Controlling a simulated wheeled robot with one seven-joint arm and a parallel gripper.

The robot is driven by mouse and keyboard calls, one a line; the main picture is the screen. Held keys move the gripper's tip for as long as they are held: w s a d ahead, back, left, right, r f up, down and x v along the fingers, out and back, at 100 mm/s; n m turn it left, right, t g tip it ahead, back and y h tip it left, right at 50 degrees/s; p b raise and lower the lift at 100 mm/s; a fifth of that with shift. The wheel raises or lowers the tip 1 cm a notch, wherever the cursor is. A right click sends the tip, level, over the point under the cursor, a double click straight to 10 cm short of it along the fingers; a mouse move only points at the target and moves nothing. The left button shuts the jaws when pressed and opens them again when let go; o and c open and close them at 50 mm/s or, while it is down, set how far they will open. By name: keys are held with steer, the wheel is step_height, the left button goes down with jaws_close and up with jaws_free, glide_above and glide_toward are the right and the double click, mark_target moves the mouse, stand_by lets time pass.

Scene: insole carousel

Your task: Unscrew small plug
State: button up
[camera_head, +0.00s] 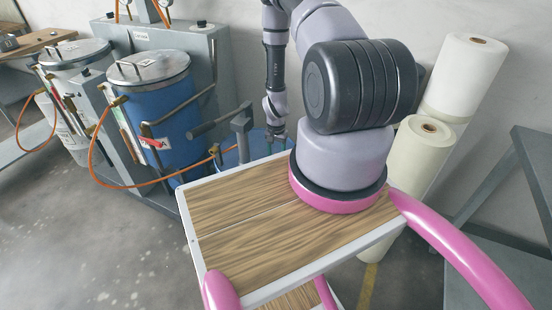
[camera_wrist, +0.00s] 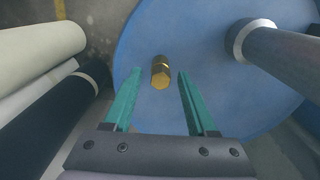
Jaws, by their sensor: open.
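The small plug (camera_wrist: 160,72) is a brass, faceted piece standing out of a round blue surface (camera_wrist: 210,100) in the wrist view. My gripper (camera_wrist: 156,76) has two green fingers, spread apart, with the plug between their tips in the picture. Gaps show on both sides of the plug, and I cannot tell how far the tips are from it in depth. In the head view my gripper (camera_head: 277,136) is small and partly hidden, beyond the wooden top, near a blue surface. The plug cannot be made out there.
A grey pipe (camera_wrist: 285,55) rises from the blue surface close on the right. Pale rolls (camera_wrist: 40,50) lie to the left. In the head view, a blue drum (camera_head: 165,120) with an orange hose stands left, and white rolls (camera_head: 462,75) stand right.

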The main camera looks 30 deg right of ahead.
steer(key=m, duration=0.6)
steer(key=shift+m, duration=0.4)
steer(key=m, duration=0.6)
jaws_close()
steer(key=n, duration=0.6)
steer(key=shift+a, duration=0.1)
steer(key=n, duration=1.8)
steer(key=shift+r+n, duration=0.1)
steer(key=shift+n, duration=0.2)
steer(key=n, duration=0.5)
steer(key=shift+n, duration=0.3)
steer(key=n, duration=0.5)
steer(key=shift+n, duration=0.4)
steer(key=n, duration=0.5)
steer(key=shift+n, duration=0.4)
steer(key=n, duration=0.6)
steer(key=shift+o, duration=0.4)
jaws_free()
steer(key=shift+r, duration=0.1)
